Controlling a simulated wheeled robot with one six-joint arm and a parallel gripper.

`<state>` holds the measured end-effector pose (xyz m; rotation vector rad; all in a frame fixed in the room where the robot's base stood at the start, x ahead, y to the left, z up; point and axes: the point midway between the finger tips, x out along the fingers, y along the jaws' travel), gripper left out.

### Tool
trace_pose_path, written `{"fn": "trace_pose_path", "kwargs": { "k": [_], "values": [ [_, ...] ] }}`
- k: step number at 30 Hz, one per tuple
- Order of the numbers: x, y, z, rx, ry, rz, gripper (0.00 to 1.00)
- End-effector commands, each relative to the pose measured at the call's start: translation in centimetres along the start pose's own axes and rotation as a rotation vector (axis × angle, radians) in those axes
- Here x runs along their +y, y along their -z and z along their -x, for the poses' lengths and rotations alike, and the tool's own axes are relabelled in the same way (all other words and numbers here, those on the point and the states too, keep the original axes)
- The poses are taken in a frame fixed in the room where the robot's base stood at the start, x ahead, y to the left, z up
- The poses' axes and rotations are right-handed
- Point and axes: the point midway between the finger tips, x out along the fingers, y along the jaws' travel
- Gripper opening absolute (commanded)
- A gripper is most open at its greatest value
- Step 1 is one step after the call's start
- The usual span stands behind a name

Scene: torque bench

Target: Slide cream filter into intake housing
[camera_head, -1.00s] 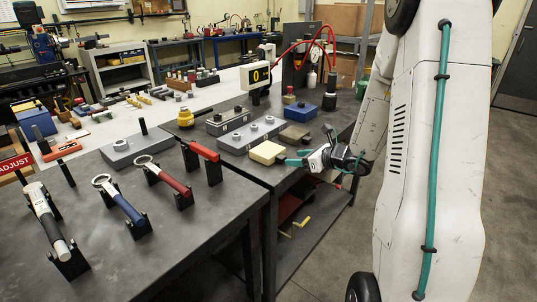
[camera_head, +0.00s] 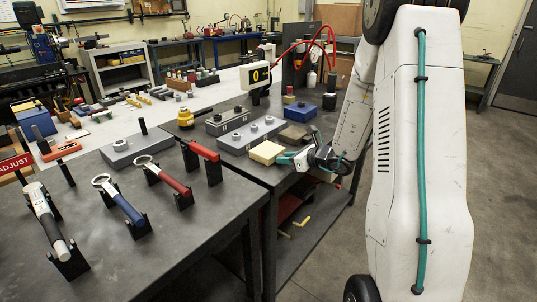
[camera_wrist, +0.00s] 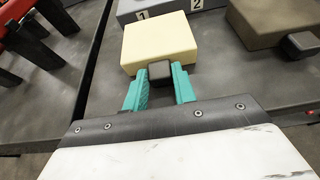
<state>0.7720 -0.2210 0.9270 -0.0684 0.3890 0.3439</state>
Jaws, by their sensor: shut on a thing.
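The cream filter (camera_head: 266,152) is a pale block on the dark bench, in front of the long grey numbered block. In the wrist view the cream filter (camera_wrist: 158,38) is straight ahead, with a dark knob (camera_wrist: 159,73) on its near side. My gripper (camera_head: 287,158) is at the right side of the filter in the head view. In the wrist view the teal fingers of my gripper (camera_wrist: 159,84) are shut on the knob, one on each side. I cannot tell which thing is the intake housing.
The grey block (camera_head: 252,136) marked 1 and 2 is just behind the filter. A brown block (camera_wrist: 282,20) with its own knob lies close on the right. A red wrench (camera_head: 205,150) stands on black holders at the left. A blue box (camera_head: 300,112) is farther back.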

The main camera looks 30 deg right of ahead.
Motion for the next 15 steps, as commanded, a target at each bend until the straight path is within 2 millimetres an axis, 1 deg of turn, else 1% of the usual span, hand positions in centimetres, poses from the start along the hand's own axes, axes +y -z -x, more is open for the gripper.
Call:
{"fn": "trace_pose_path", "kwargs": {
  "k": [11, 15],
  "values": [
    [-0.01, -0.04, 0.02, -0.001, 0.000, 0.000, 0.02],
    [-0.03, -0.54, 0.20, -0.002, 0.001, 0.001, 0.02]
  ]
}}
